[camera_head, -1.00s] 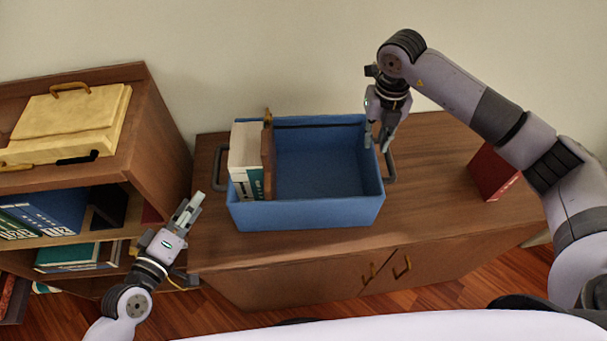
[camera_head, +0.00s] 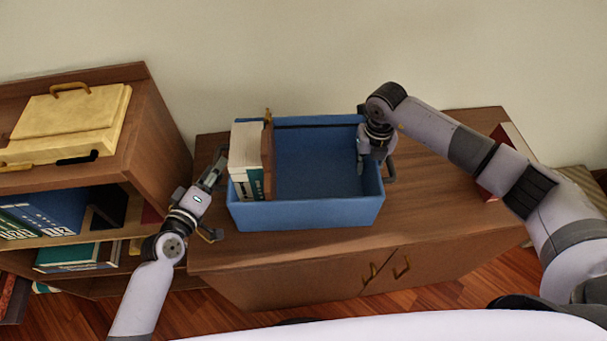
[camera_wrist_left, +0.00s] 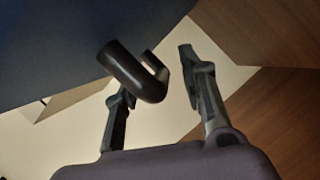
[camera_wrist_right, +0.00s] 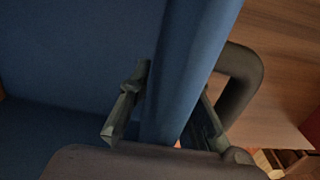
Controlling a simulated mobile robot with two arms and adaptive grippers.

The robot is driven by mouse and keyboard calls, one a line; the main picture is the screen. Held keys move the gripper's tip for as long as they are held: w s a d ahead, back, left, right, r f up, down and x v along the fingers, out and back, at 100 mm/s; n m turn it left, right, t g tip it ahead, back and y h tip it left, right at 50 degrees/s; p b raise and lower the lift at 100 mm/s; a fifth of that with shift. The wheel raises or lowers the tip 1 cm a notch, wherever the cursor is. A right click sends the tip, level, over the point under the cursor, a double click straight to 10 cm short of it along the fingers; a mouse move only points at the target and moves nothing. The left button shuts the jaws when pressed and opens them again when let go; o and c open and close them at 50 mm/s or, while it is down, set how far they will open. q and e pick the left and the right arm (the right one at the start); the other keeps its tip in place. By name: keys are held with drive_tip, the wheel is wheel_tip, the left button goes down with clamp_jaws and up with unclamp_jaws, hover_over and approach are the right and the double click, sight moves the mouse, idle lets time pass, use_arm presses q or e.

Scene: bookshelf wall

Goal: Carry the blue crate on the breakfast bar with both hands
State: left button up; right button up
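The blue crate (camera_head: 310,213) stands upright on the brown cabinet top. Books (camera_head: 245,150) stand in its left end; the rest is empty. My left gripper (camera_head: 216,163) is at the crate's left side. In the left wrist view its fingers are apart, with the dark left handle (camera_wrist_left: 132,72) near and partly between them, not clamped. My right gripper (camera_head: 368,166) is over the crate's right wall, one finger inside and one outside. In the right wrist view its fingers are apart around the blue wall (camera_wrist_right: 182,70), beside the right handle (camera_wrist_right: 243,82). I cannot tell whether they touch the wall.
A wooden bookshelf (camera_head: 160,125) with books and a yellow box (camera_head: 65,122) on top stands close to the left of the cabinet (camera_head: 290,262). A red book (camera_head: 497,178) is on the cabinet's right end, behind my right arm. The wall is behind.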

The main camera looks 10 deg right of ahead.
use_arm(q)
drive_tip(key=shift+c, duration=0.4)
use_arm(e)
drive_tip(key=shift+c, duration=0.3)
use_arm(q)
drive_tip(key=c, duration=0.4)
use_arm(e)
clamp_jaws()
use_arm(q)
clamp_jaws()
drive_tip(key=shift+w+r, duration=0.15)
drive_tip(key=shift+r, duration=0.2)
use_arm(e)
drive_tip(key=shift+w+r, duration=0.2)
drive_tip(key=shift+r, duration=0.1)
